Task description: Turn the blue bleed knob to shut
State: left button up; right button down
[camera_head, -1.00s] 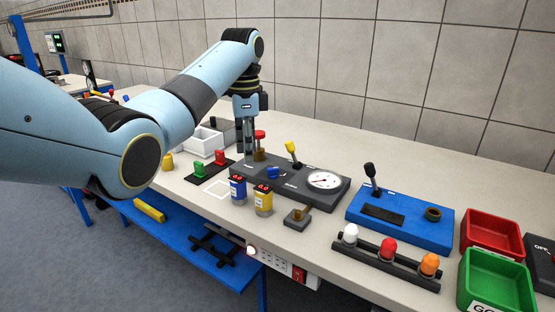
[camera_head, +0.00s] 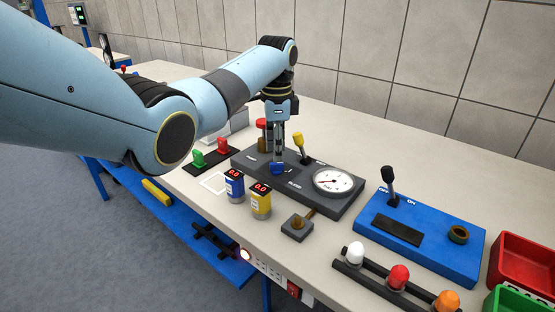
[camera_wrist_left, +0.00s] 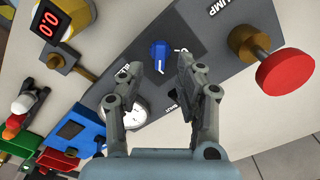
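The blue bleed knob (camera_head: 277,169) sits on the dark grey panel (camera_head: 251,170) of the jack unit. It also shows in the left wrist view (camera_wrist_left: 160,53), just beyond the fingertips. My left gripper (camera_head: 279,155) points down above the knob, its tips close to it. In the left wrist view the two fingers (camera_wrist_left: 173,66) stand apart with nothing between them, so it is open. I cannot tell whether a tip touches the knob. A "SHUT" label is partly hidden by a finger in that view. My right gripper is not in view.
A round gauge (camera_head: 333,181), a yellow-tipped lever (camera_head: 299,143) and a red-topped knob (camera_head: 263,125) stand near the bleed knob. Two small displays (camera_head: 261,203) stand in front. A blue switch box (camera_head: 420,235) is to the right. Bare bench lies behind the panel.

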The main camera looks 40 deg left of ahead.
aim_at(277, 167)
pick_arm(q)
notch_tip(277, 167, down, 3)
jog(key=shift+r, duration=0.1)
jog(key=shift+f, duration=0.55)
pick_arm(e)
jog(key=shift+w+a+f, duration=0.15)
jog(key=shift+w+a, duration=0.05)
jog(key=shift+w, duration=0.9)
pick_arm(q)
grip_shut()
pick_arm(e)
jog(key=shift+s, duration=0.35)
